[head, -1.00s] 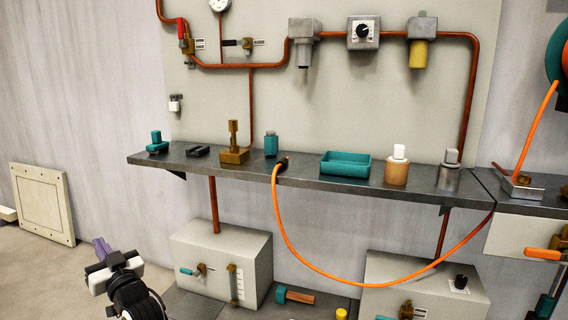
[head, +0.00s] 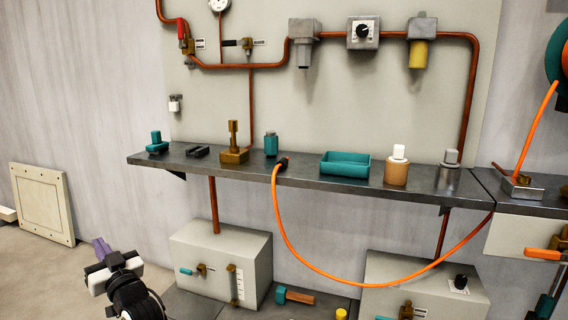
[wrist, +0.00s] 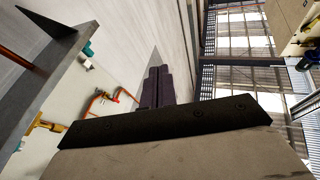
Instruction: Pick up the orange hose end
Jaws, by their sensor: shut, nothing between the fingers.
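The orange hose (head: 318,268) hangs in a loop in front of the shelf. Its dark end (head: 283,162) rests at the shelf's front edge in the head view, between a small teal bottle and the teal tray. My gripper (head: 102,246) is low at the left of the head view, well below and left of the hose end. Its purple fingers are together and empty; they also show in the wrist view (wrist: 157,85). I cannot make out the hose end in the wrist view.
The grey shelf (head: 330,185) holds a teal bottle (head: 271,145), a brass fitting (head: 234,150), a teal tray (head: 345,164) and an orange jar with a white cap (head: 397,168). Grey boxes (head: 222,255) stand below. The floor at left is open.

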